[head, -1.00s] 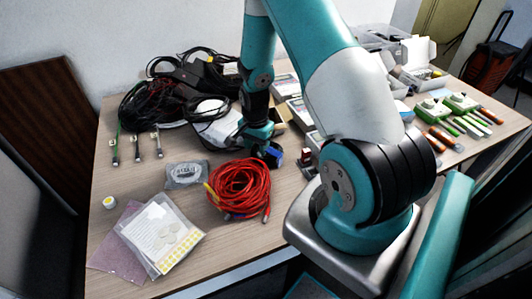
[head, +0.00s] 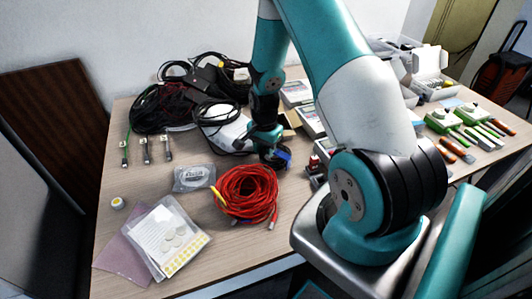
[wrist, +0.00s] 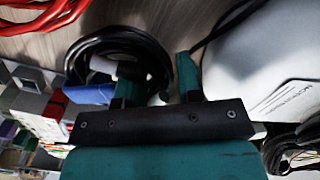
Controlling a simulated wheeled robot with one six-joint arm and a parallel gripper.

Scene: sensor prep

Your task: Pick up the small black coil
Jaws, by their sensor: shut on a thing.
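The small black coil (wrist: 150,52) is a bundle of looped black cable with a blue plug (wrist: 90,94) at one side. My gripper (wrist: 158,82) is shut on the coil, whose strands pass between its two fingers in the wrist view. In the head view my gripper (head: 270,150) is just behind the red cable coil, with the blue plug (head: 284,154) showing at its right. Most of the black coil is hidden by the gripper there, and any gap below it is hard to tell.
A red cable coil (head: 248,196) lies close in front. A white box (head: 222,132) with black cables stands close left. Small devices (head: 312,122) stand to the right.

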